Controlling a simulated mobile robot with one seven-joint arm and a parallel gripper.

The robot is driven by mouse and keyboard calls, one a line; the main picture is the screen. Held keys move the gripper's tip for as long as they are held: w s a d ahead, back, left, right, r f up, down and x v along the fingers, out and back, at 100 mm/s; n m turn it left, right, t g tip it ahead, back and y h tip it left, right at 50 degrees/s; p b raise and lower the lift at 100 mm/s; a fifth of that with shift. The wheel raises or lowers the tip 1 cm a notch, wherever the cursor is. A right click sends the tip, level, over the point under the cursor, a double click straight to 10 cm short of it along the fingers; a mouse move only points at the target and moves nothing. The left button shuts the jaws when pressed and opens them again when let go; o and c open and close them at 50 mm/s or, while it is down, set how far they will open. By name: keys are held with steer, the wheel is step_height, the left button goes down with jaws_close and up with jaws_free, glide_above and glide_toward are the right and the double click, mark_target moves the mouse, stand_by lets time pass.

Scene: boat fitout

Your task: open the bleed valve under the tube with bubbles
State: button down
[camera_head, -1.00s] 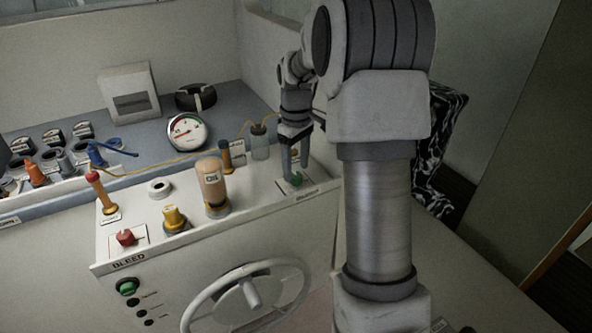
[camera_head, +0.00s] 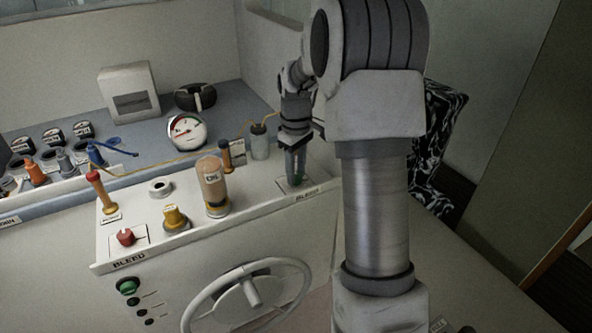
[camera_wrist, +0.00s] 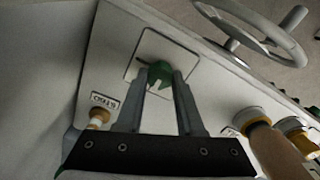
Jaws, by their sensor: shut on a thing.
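My gripper (camera_head: 295,178) points down at the right end of the white console (camera_head: 240,228). In the wrist view its two fingers (camera_wrist: 160,80) are closed on a green valve knob (camera_wrist: 160,71), one on each side. The knob sits on a square plate (camera_wrist: 142,66). In the head view the fingers mostly hide it; a label reading BLEED lies on the console edge below. A red knob (camera_head: 125,237) stands at the left end, also above a BLEED label. I cannot make out bubbles in any tube.
An amber OIL bottle (camera_head: 212,187), a yellow fitting (camera_head: 175,219) and an orange-handled lever (camera_head: 101,195) stand on the console. A grey jar (camera_head: 259,142) and a dial gauge (camera_head: 186,131) are behind. A steering wheel (camera_head: 206,294) is on the front.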

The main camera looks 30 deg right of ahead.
steer(key=shift+m, duration=0.3)
steer(key=m, duration=0.3)
steer(key=shift+m, duration=0.3)
steer(key=m, duration=0.4)
steer(key=shift+m, duration=0.3)
steer(key=m, duration=0.4)
steer(key=shift+m, duration=2.5)
steer(key=c, duration=0.5)
jaws_free()
